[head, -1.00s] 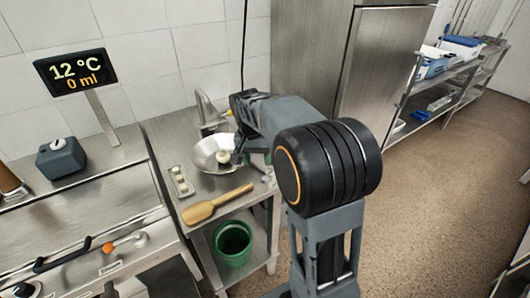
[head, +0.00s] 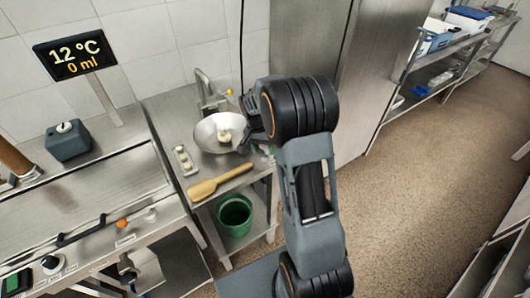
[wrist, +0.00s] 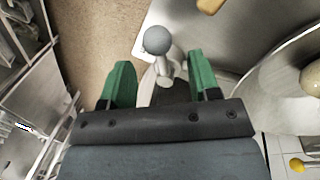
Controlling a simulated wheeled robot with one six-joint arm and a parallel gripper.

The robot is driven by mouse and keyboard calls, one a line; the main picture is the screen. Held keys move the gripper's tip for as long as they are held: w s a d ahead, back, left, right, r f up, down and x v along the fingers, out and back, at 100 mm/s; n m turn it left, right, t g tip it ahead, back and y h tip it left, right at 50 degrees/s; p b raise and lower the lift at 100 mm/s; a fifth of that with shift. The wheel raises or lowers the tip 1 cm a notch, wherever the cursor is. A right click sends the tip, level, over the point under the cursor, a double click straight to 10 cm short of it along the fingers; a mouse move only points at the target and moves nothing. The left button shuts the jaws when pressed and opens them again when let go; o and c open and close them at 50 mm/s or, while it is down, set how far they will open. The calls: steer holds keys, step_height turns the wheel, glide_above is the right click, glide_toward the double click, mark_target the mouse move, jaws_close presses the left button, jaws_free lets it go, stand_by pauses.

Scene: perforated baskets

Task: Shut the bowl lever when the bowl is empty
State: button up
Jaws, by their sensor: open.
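The metal bowl (head: 206,140) stands on the steel side table in the head view, with a pale roundish thing (head: 224,136) in it. The bowl's curved wall (wrist: 275,75) and the tan thing (wrist: 311,78) show at the right of the wrist view. A lever with a grey ball knob (wrist: 157,41), which looks like the bowl lever, stands beside the bowl. My gripper (wrist: 161,80) is open and empty, its green fingers on either side of the lever's line. The knob shows just past the fingertips; I cannot tell whether they touch. In the head view my gripper (head: 254,134) is right of the bowl.
A yellow knob (wrist: 297,164) is near the tap (head: 207,92) behind the bowl. A small tray (head: 184,160) and a wooden paddle (head: 218,182) lie on the table. A green bucket (head: 234,214) is on the lower shelf. The display (head: 75,54) reads 12 °C, 0 ml.

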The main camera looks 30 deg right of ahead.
mark_target(267, 154)
steer(key=shift+s+d+f, duration=0.1)
steer(key=shift+f, duration=0.55)
steer(key=shift+s+d+f, duration=0.1)
steer(key=shift+f, duration=0.55)
steer(key=shift+c, duration=0.3)
jaws_close()
